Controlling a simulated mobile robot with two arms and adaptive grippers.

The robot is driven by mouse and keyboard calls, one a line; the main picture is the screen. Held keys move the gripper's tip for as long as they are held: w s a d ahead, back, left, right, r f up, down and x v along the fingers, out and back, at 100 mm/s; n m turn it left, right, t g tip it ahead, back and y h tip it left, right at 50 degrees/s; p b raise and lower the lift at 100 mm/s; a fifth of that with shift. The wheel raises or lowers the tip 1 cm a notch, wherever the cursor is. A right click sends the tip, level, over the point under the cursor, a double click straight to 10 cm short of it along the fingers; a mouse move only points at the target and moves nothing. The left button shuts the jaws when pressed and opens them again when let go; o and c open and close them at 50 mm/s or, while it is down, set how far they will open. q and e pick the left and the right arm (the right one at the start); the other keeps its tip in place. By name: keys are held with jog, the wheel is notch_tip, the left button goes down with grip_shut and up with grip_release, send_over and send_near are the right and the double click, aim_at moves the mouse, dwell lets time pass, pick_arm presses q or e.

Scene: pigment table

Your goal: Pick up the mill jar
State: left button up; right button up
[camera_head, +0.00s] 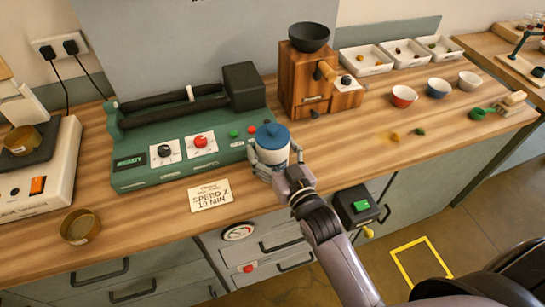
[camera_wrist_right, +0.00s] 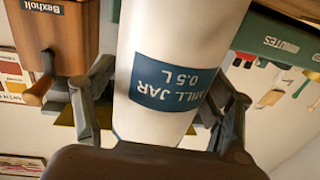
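The mill jar (camera_head: 274,155) is a white cylinder with a blue lid, upright at the front right corner of the green roller machine. Its blue label reading "MILL JAR 0.5 L" (camera_wrist_right: 168,83) shows upside down in the right wrist view. My right gripper (camera_head: 275,152) reaches it from the front, with one finger on each side of the body. In the wrist view both fingers of this gripper (camera_wrist_right: 160,100) lie against the jar's sides, and it looks shut on the jar. The jar appears to stand at table level; its base is partly hidden. My left gripper is not in view.
The green roller machine (camera_head: 150,177) stands behind and left of the jar. A wooden mill (camera_head: 303,85) with a dark bowl stands behind it. A "SPEED 2 10 MIN" card (camera_head: 210,195) lies left. Small bowls (camera_head: 404,96) stand at right. The table front is mostly clear.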

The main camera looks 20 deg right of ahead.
jog(key=c, duration=1.2)
jog(key=shift+r, duration=0.1)
jog(key=shift+c, duration=0.3)
jog(key=shift+r, duration=0.1)
